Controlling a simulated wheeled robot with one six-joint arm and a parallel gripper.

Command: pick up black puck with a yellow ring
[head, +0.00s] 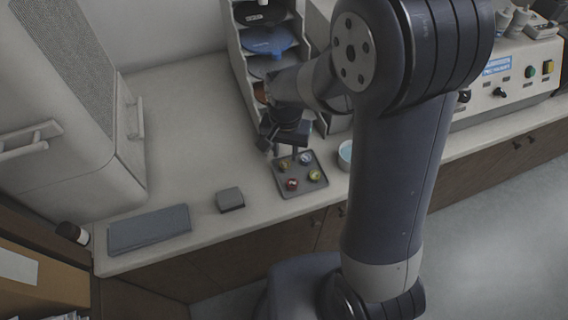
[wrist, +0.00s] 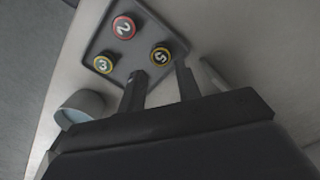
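A grey tray (head: 299,173) holds several small black pucks with coloured rings. In the wrist view, a yellow-ringed puck marked 5 (wrist: 161,54) sits just beyond my fingertips, and a yellow-ringed puck marked 3 (wrist: 103,64) sits to its left. A red-ringed puck marked 2 (wrist: 124,28) is farther up the tray. In the head view a pale puck (head: 306,157) lies at the tray's back corner; in the wrist view my left finger appears to hide it. My gripper (wrist: 160,68) is open and empty, and also shows above the tray's back edge (head: 279,149).
A small bowl (head: 345,154) stands right of the tray. A small grey block (head: 229,199) and a flat grey slab (head: 149,229) lie to the left. A shelf rack (head: 240,60) rises close behind my gripper. The counter between cabinet and rack is clear.

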